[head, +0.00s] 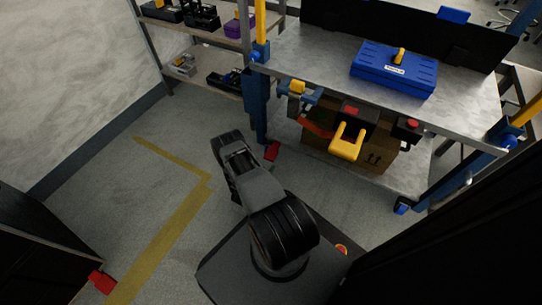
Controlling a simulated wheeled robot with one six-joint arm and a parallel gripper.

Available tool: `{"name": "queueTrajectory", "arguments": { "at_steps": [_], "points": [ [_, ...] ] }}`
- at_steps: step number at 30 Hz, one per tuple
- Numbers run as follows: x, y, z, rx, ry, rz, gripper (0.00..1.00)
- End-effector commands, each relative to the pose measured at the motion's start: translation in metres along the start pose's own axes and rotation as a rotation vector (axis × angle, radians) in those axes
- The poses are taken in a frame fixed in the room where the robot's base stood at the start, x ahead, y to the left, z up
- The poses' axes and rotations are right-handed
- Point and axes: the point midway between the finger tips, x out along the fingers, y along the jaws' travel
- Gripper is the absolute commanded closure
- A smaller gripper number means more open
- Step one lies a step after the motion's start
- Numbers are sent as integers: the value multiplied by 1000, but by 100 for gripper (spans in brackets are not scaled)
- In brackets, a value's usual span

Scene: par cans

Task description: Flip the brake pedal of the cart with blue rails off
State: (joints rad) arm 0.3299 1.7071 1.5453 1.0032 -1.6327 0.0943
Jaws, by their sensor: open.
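The cart with blue rails (255,105) stands at centre right. It has a grey top, a lower shelf, blue corner posts and yellow handle posts. A red brake pedal (271,151) sits low by its near left post, close to the floor. My black arm reaches up and left from my base, and its far end is just left of this pedal, apart from it in the picture. My gripper cannot be made out; the arm's own links seem to hide it. The pedal's exact tilt is too small to tell.
A blue toolbox (393,71) lies on the cart's top. A cardboard box (376,153) is on its lower shelf. Another red pedal (102,282) shows by a black unit at lower left. Yellow tape (165,230) marks the open floor on the left. Shelving (205,80) stands behind.

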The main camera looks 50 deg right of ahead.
Motion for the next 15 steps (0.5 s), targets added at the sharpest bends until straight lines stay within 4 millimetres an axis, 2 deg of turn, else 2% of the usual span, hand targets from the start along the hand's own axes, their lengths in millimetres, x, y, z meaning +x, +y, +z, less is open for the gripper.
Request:
{"name": "queueTrajectory", "arguments": {
  "at_steps": [1, 6, 15],
  "points": [
    [11, 1, 3, 2, 0, 6, 15],
    [41, 0, 3, 2, 0, 3, 15],
    [73, 0, 2, 0, -2, 0, 15]
  ]
}}
